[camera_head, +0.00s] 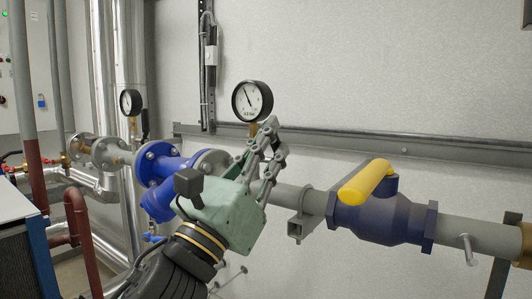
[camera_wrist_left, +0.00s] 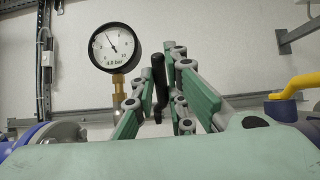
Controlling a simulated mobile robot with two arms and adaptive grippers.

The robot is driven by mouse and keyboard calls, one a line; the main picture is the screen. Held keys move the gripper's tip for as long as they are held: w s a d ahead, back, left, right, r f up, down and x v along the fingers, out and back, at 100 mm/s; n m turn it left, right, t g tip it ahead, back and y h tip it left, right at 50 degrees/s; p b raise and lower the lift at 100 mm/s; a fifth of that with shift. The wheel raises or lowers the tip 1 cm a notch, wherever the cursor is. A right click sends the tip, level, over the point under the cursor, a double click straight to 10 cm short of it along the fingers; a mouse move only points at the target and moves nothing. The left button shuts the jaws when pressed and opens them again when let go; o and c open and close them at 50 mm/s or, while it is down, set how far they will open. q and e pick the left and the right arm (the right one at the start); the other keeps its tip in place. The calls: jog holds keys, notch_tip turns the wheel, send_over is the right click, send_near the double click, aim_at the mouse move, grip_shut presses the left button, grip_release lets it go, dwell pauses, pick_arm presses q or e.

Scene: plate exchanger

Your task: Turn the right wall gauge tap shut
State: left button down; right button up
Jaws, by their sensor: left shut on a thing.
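The right wall gauge (camera_head: 252,101) is a round white dial with a black rim on a brass stem; it also shows in the left wrist view (camera_wrist_left: 115,48). Its tap lever (camera_wrist_left: 158,82) is black and stands upright between my left gripper's fingers in the left wrist view. In the head view the gripper hides the lever. My left gripper (camera_head: 270,136) is just below and right of the dial, its fingers pointing up. It is shut on the tap lever. In the left wrist view its green finger pads (camera_wrist_left: 165,95) flank the lever. My right gripper is not in view.
A second gauge (camera_head: 131,102) with a black lever is farther left. A blue flanged pipe fitting (camera_head: 160,170) is left of my gripper. A dark blue valve with a yellow handle (camera_head: 367,182) is on the pipe at right. A grey rail (camera_head: 400,141) runs along the wall.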

pick_arm(q)
jog(key=c, duration=1.8)
grip_release()
jog(key=shift+o, duration=0.2)
jog(key=v, duration=1.2)
jog(key=shift+f, duration=0.1)
